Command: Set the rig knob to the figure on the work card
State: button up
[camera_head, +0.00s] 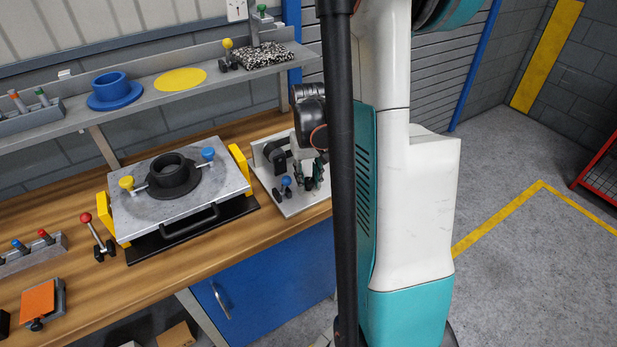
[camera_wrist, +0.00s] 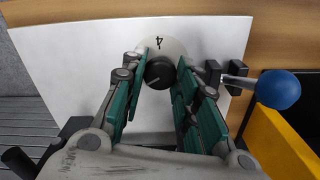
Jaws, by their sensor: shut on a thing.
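In the wrist view, the black rig knob (camera_wrist: 160,72) sits between the green-padded fingers of my gripper (camera_wrist: 155,85), which is shut on it. A light pointer line shows on the knob's face. A pale round dial behind it shows a figure 4 (camera_wrist: 158,43), upside down in this view; other figures are hidden by the fingers and knob. In the head view, my gripper (camera_head: 318,172) is over the light rig plate (camera_head: 302,203) at the right end of the bench, and the knob cannot be made out there. No readable work card shows in either view.
A blue-balled lever (camera_wrist: 277,90) stands close beside the knob, with a yellow block (camera_wrist: 280,140) near it. Left of the rig is a metal plate fixture (camera_head: 215,205) with a black flanged hub (camera_head: 172,176). A shelf (camera_head: 140,103) runs above the wooden bench (camera_head: 180,262).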

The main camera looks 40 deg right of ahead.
aim_at(308, 180)
jog(key=o, duration=1.1)
jog(key=shift+r, duration=0.15)
notch_tip(308, 180, up, 12)
dwell(0.3)
